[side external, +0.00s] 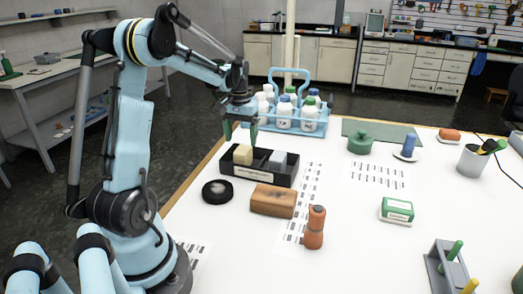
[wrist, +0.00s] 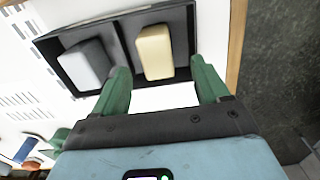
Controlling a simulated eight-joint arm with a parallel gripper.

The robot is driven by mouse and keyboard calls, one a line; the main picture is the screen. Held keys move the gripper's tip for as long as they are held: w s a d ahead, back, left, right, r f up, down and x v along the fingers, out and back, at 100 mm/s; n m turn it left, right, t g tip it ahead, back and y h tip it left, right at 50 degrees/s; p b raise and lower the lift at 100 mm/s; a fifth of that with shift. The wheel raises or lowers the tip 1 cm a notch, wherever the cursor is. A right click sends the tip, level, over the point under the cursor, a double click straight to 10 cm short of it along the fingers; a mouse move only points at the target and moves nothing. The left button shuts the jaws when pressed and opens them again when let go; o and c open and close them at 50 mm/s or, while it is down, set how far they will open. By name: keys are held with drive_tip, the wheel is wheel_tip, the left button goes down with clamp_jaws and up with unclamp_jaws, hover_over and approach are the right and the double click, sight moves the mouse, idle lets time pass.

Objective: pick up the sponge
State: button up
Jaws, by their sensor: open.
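The sponge appears to be the pale yellow block (side external: 242,156) in the left compartment of a black divided tray (side external: 288,179). The block also shows in the wrist view (wrist: 155,50), between and just beyond my fingertips. My gripper (side external: 240,135) has green fingers pointing down, just above the block. In the wrist view my gripper (wrist: 161,72) is open and empty, with a finger toward each side of the block. I cannot tell whether the fingers touch it or the tray.
A grey-white block (side external: 277,158) lies in the tray's other compartment. A wooden block (side external: 273,200), a black round object (side external: 217,191) and an orange cylinder (side external: 315,227) stand in front. A blue bottle carrier (side external: 314,127) stands behind.

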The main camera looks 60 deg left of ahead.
sight(243, 149)
drive_tip(key=shift+w+d+f, duration=0.1)
drive_tip(key=shift+f, duration=1.6)
drive_tip(key=shift+d+f, duration=0.1)
drive_tip(key=shift+f, duration=1.6)
drive_tip(key=c, duration=1)
drive_tip(key=shift+c, duration=0.2)
drive_tip(key=shift+r, duration=0.1)
drive_tip(key=shift+r, duration=0.45)
drive_tip(key=r, duration=0.3)
drive_tip(key=shift+w+d+r, duration=0.1)
drive_tip(key=shift+d+r, duration=0.2)
drive_tip(key=shift+d, duration=0.1)
drive_tip(key=w+d+r, duration=0.1)
drive_tip(key=d+r, duration=0.5)
drive_tip(key=d, duration=0.4)
drive_tip(key=shift+w+d+r, duration=0.2)
drive_tip(key=shift+w+d, duration=0.1)
drive_tip(key=shift+d, duration=0.1)
